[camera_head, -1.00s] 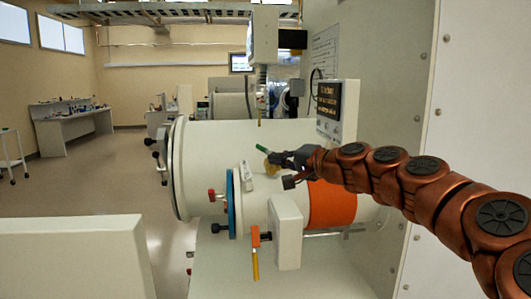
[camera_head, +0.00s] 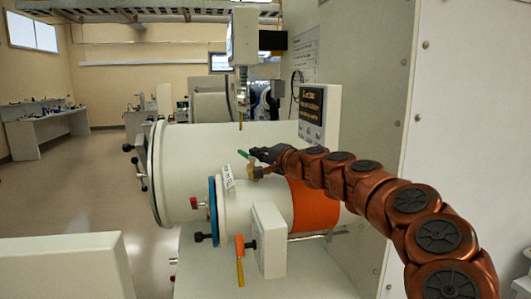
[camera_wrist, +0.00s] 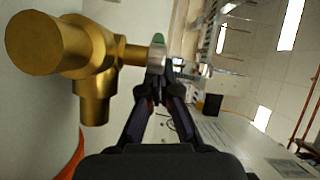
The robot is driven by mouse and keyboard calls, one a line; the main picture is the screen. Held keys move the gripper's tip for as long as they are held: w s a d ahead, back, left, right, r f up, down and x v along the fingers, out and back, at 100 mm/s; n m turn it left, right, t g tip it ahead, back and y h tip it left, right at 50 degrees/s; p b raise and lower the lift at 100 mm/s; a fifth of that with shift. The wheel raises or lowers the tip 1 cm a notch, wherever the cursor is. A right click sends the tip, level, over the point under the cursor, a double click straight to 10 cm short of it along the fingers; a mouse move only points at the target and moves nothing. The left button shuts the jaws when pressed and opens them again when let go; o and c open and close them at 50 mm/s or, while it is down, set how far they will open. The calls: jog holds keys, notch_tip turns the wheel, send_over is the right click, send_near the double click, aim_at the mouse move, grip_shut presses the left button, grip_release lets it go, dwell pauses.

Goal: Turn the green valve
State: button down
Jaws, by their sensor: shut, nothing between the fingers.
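The valve is a small brass fitting with a lever that ends in a green grip (camera_head: 243,153). It sits on the side of the white cylinder chamber. Its brass body (camera_wrist: 88,58) fills the upper left of the wrist view, and the green tip (camera_wrist: 158,38) shows just beyond my fingers. My gripper (camera_head: 257,153) is at the lever, just right of the green grip in the head view. In the wrist view its fingers (camera_wrist: 157,75) come together at the silver part of the lever. Whether they touch it is hard to tell.
The white chamber (camera_head: 185,150) carries a blue ring (camera_head: 213,210), an orange band (camera_head: 305,205) and a second, orange-yellow handle (camera_head: 240,262) below. A display box (camera_head: 318,112) stands behind my arm. A white panel (camera_head: 65,265) is at the lower left; open floor lies beyond.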

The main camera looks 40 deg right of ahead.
jog(key=shift+w+a, duration=0.1)
jog(key=shift+w, duration=0.45)
jog(key=shift+w+a+f+b, duration=0.1)
jog(key=shift+w+a+b, duration=0.35)
jog(key=shift+b, duration=0.5)
dwell(0.3)
jog(key=shift+a+n+g+y+b, duration=0.15)
jog(key=shift+a+n+y+b, duration=0.1)
jog(key=shift+n+y, duration=0.25)
jog(key=shift+a+n+g+y+b, duration=0.1)
jog(key=shift+n+g+y+b, duration=0.15)
jog(key=shift+y, duration=0.45)
jog(key=shift+a, duration=0.15)
jog(key=shift+a+b, duration=0.15)
jog(key=shift+b, duration=0.15)
dwell(0.3)
